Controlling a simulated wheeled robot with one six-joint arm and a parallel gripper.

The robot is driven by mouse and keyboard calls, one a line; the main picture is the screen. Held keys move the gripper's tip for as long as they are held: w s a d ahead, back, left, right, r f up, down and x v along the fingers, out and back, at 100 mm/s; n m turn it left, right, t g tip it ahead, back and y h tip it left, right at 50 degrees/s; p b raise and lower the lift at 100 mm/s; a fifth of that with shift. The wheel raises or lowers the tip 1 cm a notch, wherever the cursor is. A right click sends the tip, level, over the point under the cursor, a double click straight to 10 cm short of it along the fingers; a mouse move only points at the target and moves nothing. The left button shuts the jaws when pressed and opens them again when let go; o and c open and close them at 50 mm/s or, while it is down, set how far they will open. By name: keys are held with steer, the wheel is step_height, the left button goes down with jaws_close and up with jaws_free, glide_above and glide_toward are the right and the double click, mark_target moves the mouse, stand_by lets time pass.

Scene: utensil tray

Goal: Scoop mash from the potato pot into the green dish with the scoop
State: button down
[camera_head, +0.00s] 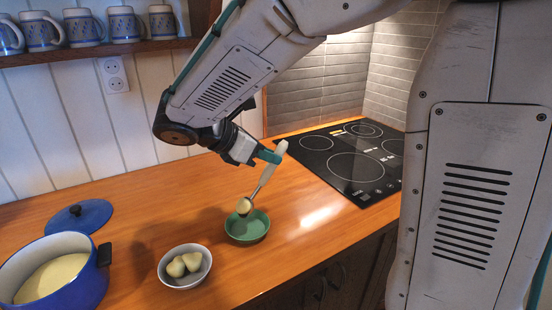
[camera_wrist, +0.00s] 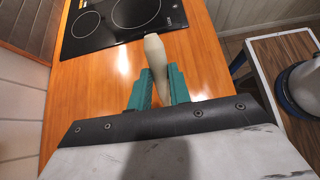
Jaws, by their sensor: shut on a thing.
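My gripper (camera_head: 268,156) is shut on the pale handle of the scoop (camera_head: 263,182); the handle also shows between the teal fingers in the wrist view (camera_wrist: 155,55). The scoop hangs tilted, head down, with pale yellow mash (camera_head: 244,205) in or on its head. The head is over the left part of the green dish (camera_head: 247,237); I cannot tell whether it touches the rim. The visible inside of the green dish looks bare. The blue potato pot (camera_head: 88,290) stands at the front left with a pale yellow mash surface inside.
A white bowl (camera_head: 183,283) with potato pieces stands between the pot and the green dish. A blue lid (camera_head: 80,216) lies behind the pot. A black cooktop (camera_head: 345,165) is at the back right. Several mugs (camera_head: 122,24) stand on a shelf. Counter behind the dishes is clear.

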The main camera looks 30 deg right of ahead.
steer(key=a+r+h, duration=0.1)
steer(key=a+h, duration=0.4)
steer(key=a, duration=0.1)
steer(key=shift+r, duration=0.15)
steer(key=shift+a, duration=0.15)
stand_by(0.8)
